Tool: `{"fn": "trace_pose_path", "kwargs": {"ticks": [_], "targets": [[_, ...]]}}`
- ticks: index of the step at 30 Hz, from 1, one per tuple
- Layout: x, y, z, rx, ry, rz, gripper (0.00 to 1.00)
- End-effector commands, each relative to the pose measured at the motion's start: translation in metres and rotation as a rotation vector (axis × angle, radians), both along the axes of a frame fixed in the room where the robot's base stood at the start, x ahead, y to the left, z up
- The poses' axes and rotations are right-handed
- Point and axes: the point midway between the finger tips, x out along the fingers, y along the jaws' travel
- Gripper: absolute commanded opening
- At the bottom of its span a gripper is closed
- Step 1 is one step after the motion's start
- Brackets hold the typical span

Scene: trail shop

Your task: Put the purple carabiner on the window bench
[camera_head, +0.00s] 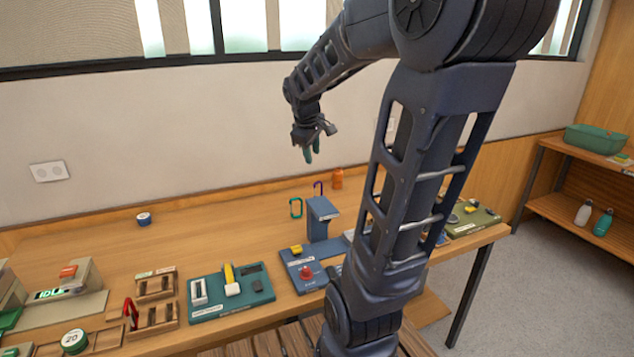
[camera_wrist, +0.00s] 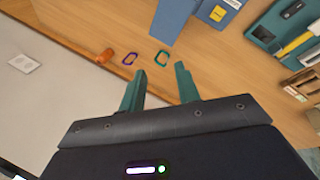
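The purple carabiner (camera_head: 318,187) shows just above the top of a blue stand on the long wooden counter (camera_head: 230,225) under the window. It also shows in the wrist view (camera_wrist: 129,59), upper left of the fingers. My gripper (camera_head: 308,156) is in the air above and behind the stand, apart from the carabiner. In the wrist view its two green fingers (camera_wrist: 160,84) are apart with nothing between them. Which surface is the window bench is not labelled; a slatted wooden seat (camera_head: 285,340) shows in front of the counter.
A green carabiner (camera_head: 296,207) is beside the purple one, left of the blue stand (camera_head: 322,218). A teal tool board (camera_head: 230,290), wooden racks and a blue-white roll (camera_head: 144,219) are further left. My arm hides part of the counter's right side.

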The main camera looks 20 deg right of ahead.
Motion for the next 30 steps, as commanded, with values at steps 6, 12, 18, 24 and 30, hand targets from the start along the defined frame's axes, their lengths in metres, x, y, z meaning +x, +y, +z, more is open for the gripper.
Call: {"fn": "trace_pose_path", "kwargs": {"ticks": [6, 12, 18, 24, 30], "targets": [[-0.065, 0.020, 0.006, 0.144, -0.081, -0.198, 0.32], [-0.119, 0.038, 0.001, 0.287, -0.134, -0.376, 0.32], [-0.157, 0.050, -0.007, 0.399, -0.162, -0.508, 0.32], [-0.170, 0.055, -0.012, 0.443, -0.168, -0.559, 0.32], [-0.171, 0.055, -0.012, 0.446, -0.168, -0.561, 0.32]]}}
